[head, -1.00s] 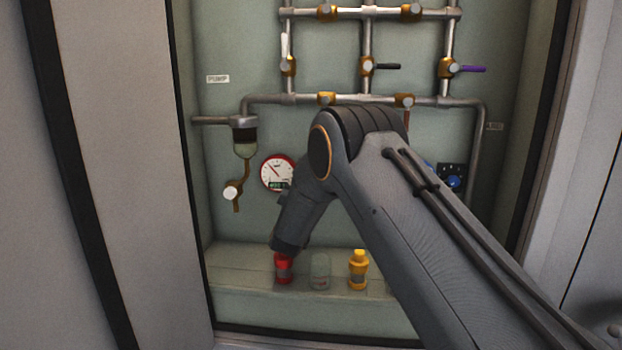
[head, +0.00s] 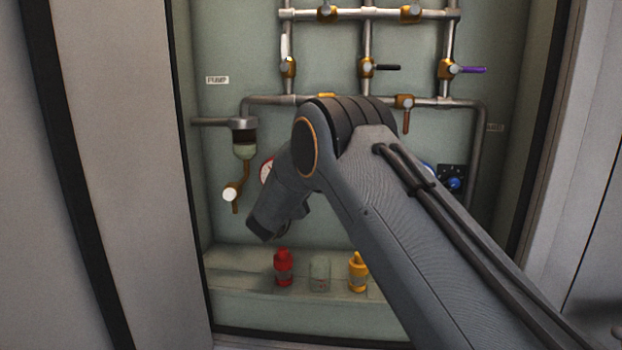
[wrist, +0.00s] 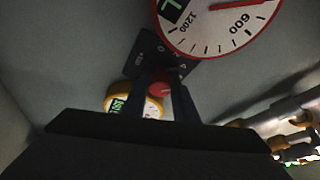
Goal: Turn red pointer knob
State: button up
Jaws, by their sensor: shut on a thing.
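The red pointer knob (wrist: 159,89) shows in the wrist view, in front of a dark dial plate (wrist: 145,59) with white marks. My gripper (wrist: 161,82) has one finger on each side of the knob and is shut on it. The fingers cover part of the knob, so its pointing direction is hard to read. In the head view my forearm and wrist hide the knob and the fingertips.
A red-rimmed gauge (wrist: 222,22) is close above the plate, and a yellow-rimmed gauge (wrist: 123,104) lies beyond the fingers. In the head view a red bottle (head: 283,268), clear jar (head: 320,272) and yellow bottle (head: 358,273) stand on the ledge. Valved pipes (head: 367,40) run above.

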jog(key=shift+a+r, duration=0.2)
dwell(0.4)
jog(key=o, duration=1)
jog(key=shift+a, duration=0.1)
jog(key=shift+d+f, duration=0.1)
jog(key=shift+d, duration=0.1)
jog(key=p+v, duration=0.1)
jog(key=v, duration=0.6)
jog(key=shift+s+a, duration=0.15)
jog(key=shift+s, duration=0.25)
